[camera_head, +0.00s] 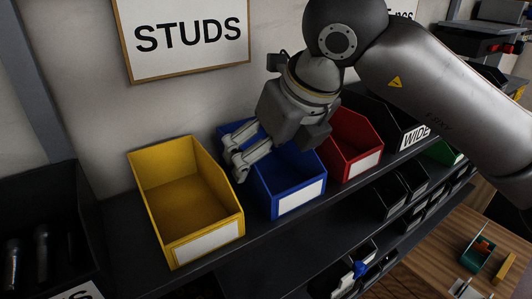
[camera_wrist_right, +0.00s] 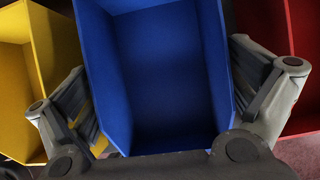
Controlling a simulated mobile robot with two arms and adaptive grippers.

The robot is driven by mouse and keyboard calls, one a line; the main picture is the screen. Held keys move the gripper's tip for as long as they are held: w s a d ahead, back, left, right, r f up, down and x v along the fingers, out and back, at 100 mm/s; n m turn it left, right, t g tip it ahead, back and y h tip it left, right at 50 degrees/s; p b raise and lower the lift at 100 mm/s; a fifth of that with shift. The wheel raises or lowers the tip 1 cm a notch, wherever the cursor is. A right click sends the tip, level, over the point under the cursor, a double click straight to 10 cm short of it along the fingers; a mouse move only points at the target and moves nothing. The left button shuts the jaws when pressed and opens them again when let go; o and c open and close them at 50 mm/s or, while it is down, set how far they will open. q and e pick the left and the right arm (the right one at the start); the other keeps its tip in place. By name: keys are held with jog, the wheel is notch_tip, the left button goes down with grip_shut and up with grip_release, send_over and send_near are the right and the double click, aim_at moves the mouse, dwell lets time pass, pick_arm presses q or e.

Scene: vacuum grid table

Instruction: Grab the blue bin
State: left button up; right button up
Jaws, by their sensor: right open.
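The blue bin (camera_head: 292,175) stands on a dark shelf between a yellow bin and a red bin, with a blank white label on its front. It looks empty. My right gripper (camera_head: 278,152) is over it in the head view, hiding its back part. In the right wrist view, the blue bin (camera_wrist_right: 165,75) fills the middle. The fingers of my right gripper (camera_wrist_right: 168,108) are spread wide, one on each side of the bin. Whether they touch its walls cannot be told. My left gripper is not in view.
The yellow bin (camera_head: 184,195) stands close on the left and the red bin (camera_head: 350,142) close on the right. A dark shelf (camera_head: 262,236) runs beneath them. A STUDS sign (camera_head: 190,38) hangs on the wall behind. A wooden surface (camera_head: 450,250) with small parts lies at lower right.

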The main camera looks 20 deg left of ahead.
jog(key=shift+w+a+f, duration=0.2)
jog(key=shift+a+f, duration=0.05)
jog(key=shift+f, duration=0.3)
jog(key=c, duration=0.8)
jog(key=shift+d, duration=0.1)
